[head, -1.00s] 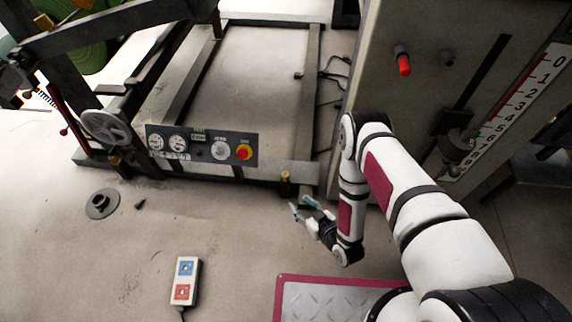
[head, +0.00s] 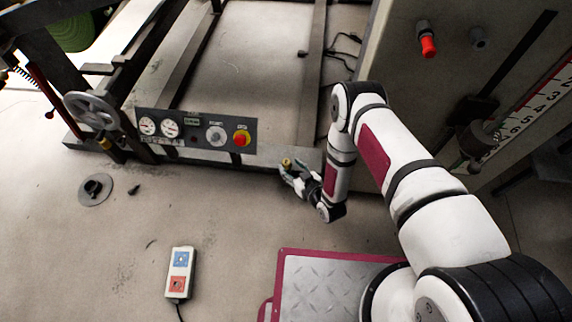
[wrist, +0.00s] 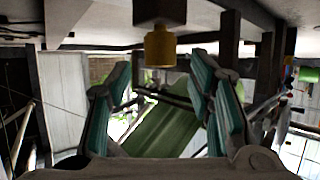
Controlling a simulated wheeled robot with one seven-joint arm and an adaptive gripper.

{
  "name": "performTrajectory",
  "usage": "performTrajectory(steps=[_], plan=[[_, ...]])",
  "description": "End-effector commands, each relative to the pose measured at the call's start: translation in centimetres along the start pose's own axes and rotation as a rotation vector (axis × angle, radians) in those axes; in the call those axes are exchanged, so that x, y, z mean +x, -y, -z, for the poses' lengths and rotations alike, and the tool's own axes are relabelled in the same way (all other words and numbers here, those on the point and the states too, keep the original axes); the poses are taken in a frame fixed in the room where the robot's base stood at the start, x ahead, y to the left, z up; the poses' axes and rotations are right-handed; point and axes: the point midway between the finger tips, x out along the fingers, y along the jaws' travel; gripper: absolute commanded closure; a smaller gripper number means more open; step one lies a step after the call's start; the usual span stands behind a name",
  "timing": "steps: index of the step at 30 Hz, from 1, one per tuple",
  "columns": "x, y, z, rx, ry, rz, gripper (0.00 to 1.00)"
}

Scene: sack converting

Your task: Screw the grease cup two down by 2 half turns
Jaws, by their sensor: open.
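A small brass-yellow grease cup (head: 287,163) stands on the front corner of the machine's low frame. My gripper (head: 293,170) is right beside it, its fingers open around or just in front of it. In the wrist view the cup (wrist: 160,48) hangs below a dark block in the picture, centred between the teal-padded fingers (wrist: 160,78). Clear gaps show on both sides of the cup, and the fingers do not appear to touch it. Another brass-coloured piece (head: 104,143) shows at the frame's left corner. No number marking is readable on either.
A control panel (head: 196,136) with gauges and a red-yellow knob fronts the machine. A handwheel (head: 91,111) is at left. A two-button pendant (head: 179,273) and a flanged disc (head: 95,190) lie on the open floor. A grey cabinet (head: 400,85) stands close on the right.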

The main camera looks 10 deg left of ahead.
Motion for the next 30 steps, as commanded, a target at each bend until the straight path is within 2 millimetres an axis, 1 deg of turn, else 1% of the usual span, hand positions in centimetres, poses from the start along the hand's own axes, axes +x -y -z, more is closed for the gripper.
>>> performTrajectory(steps=[1,3,6,9,13,20,21,23,24,27,30], plan=[[1.1,0.0,-0.2,-0.002,-0.003,0.000,0.52],[2.1,0.0,-0.1,0.000,-0.003,0.000,0.52],[3.3,0.0,-0.1,0.000,-0.002,0.000,0.52],[4.1,0.0,-0.1,0.000,-0.001,0.000,0.52],[4.5,0.0,0.0,0.000,-0.001,0.000,0.52],[4.6,0.0,0.0,0.000,0.000,0.000,0.52],[4.6,0.0,0.0,0.000,0.000,0.000,0.57],[4.5,0.0,0.0,0.000,0.000,0.000,0.70],[4.5,0.0,0.0,0.000,0.000,0.000,0.80],[4.5,0.0,0.0,0.000,0.000,0.000,1.00],[4.5,0.0,0.0,0.000,0.000,-0.001,1.00]])
